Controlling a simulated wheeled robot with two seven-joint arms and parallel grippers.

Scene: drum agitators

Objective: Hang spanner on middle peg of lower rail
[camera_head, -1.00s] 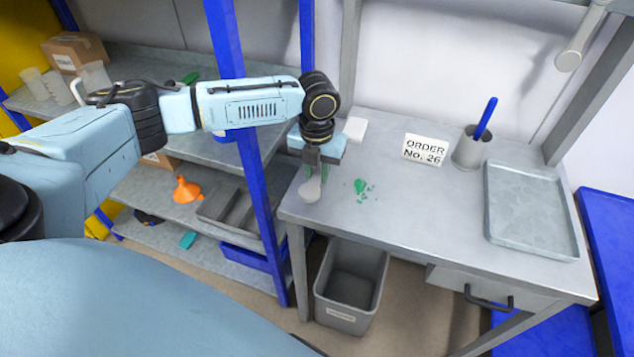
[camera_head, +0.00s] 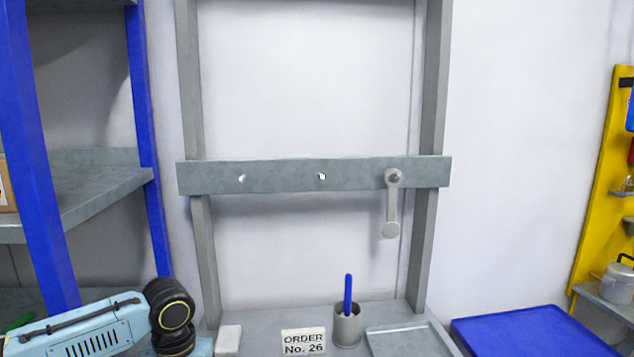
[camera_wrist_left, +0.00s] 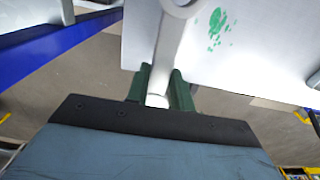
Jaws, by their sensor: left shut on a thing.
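A grey rail (camera_head: 280,176) spans two uprights above the bench and is the only rail in view. Its left peg (camera_head: 242,179) and middle peg (camera_head: 322,176) are bare. A grey spanner (camera_head: 391,215) hangs from the peg at its right end. In the left wrist view my left gripper (camera_wrist_left: 162,88) is shut on the handle of another pale grey spanner (camera_wrist_left: 172,45), whose ring end is cut off at the top edge. In the head view my left gripper's fingers and the held spanner are below the frame. My right gripper is not in view.
On the bench stand an order card (camera_head: 303,342), a cup (camera_head: 346,327) with a blue-handled tool, a white block (camera_head: 228,341) and a metal tray (camera_head: 408,341). A blue-post shelf (camera_head: 90,195) stands on the left. The space before the rail is clear.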

